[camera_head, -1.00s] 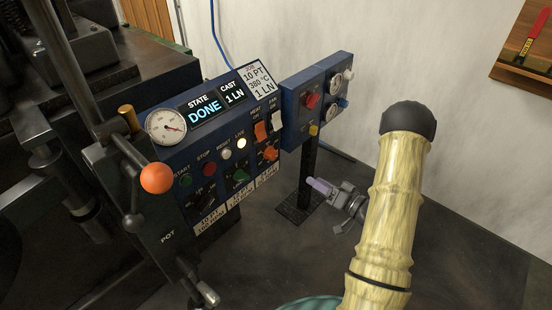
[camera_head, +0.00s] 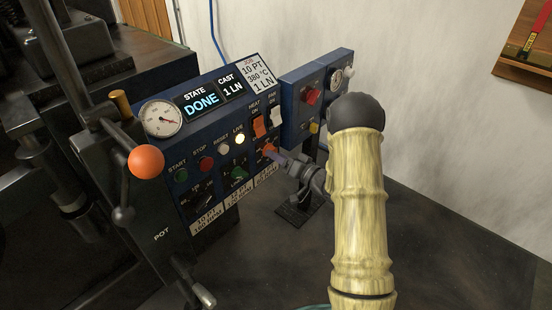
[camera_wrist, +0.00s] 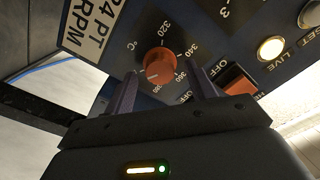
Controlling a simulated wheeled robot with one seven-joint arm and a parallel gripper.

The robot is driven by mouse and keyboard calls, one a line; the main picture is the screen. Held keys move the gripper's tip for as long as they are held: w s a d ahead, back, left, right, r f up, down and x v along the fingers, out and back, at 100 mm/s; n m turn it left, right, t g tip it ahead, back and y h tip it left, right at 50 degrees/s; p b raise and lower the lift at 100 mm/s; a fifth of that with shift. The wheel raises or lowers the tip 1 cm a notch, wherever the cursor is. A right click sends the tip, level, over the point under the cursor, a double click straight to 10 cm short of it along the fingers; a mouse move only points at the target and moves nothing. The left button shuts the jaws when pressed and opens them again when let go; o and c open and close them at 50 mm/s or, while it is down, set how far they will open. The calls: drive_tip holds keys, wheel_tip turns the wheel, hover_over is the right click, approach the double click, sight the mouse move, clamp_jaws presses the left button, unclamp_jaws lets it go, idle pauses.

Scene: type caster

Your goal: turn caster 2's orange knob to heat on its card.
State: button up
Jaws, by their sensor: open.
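The orange knob (camera_head: 266,150) sits low at the right end of the blue control panel. In the wrist view the same orange knob (camera_wrist: 160,62) is ringed by temperature numbers, with 320, 340 and 360 readable. My gripper (camera_head: 274,154) is at the panel face in front of the knob. In the wrist view my gripper's (camera_wrist: 163,82) two fingers are open, one on each side of the knob. I cannot tell whether they touch it. The job card (camera_head: 256,76) at the panel top reads 10 PT, 380 °C, 1 LN.
An orange ball handle (camera_head: 146,161) sticks out at left. A second blue box (camera_head: 303,97) stands right of the panel. The floor at right is clear.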

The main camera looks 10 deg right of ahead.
drive_tip(key=shift+x, duration=0.85)
drive_tip(key=c, duration=1)
drive_tip(key=shift+n, duration=0.4)
drive_tip(key=shift+d+f+n+b, duration=0.1)
drive_tip(key=shift+n+b, duration=0.35)
drive_tip(key=shift+n, duration=2.3)
drive_tip(key=shift+d+f+n+b, duration=0.1)
drive_tip(key=shift+n+b, duration=0.3)
drive_tip(key=shift+n, duration=2.35)
drive_tip(key=shift+s, duration=0.1)
